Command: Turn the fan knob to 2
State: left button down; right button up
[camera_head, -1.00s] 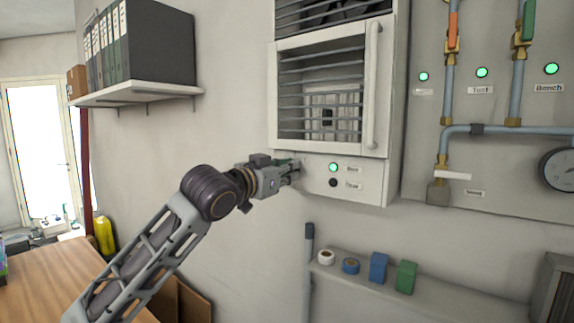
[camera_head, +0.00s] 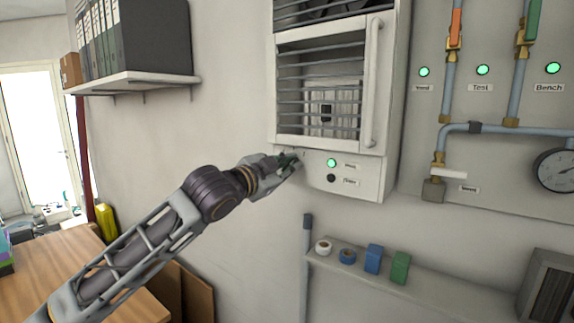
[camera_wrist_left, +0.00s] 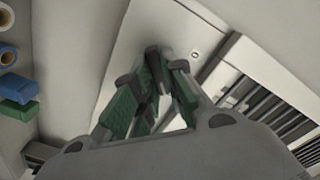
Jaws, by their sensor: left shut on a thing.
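The fan unit (camera_head: 376,100) is a pale wall box with a barred front. The panel under the bars has a green light (camera_head: 331,162) and a dark button (camera_head: 331,178). My left gripper (camera_head: 294,159) is at the left end of this panel. In the left wrist view its green-padded fingers (camera_wrist_left: 155,60) are shut on the dark fan knob (camera_wrist_left: 153,54). The fingers hide most of the knob, and its setting cannot be read. My right gripper is not in view.
A low shelf (camera_head: 440,285) below holds tape rolls and a blue and a green block (camera_head: 400,267). Pipes with valves and a gauge (camera_head: 560,170) are at the right. A shelf of binders (camera_head: 135,83) is at the upper left.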

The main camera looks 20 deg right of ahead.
pick_arm(q)
jog(key=shift+f, duration=0.15)
jog(key=c, duration=1.5)
grip_release()
jog(key=shift+a, duration=0.1)
jog(key=shift+v, duration=5.9)
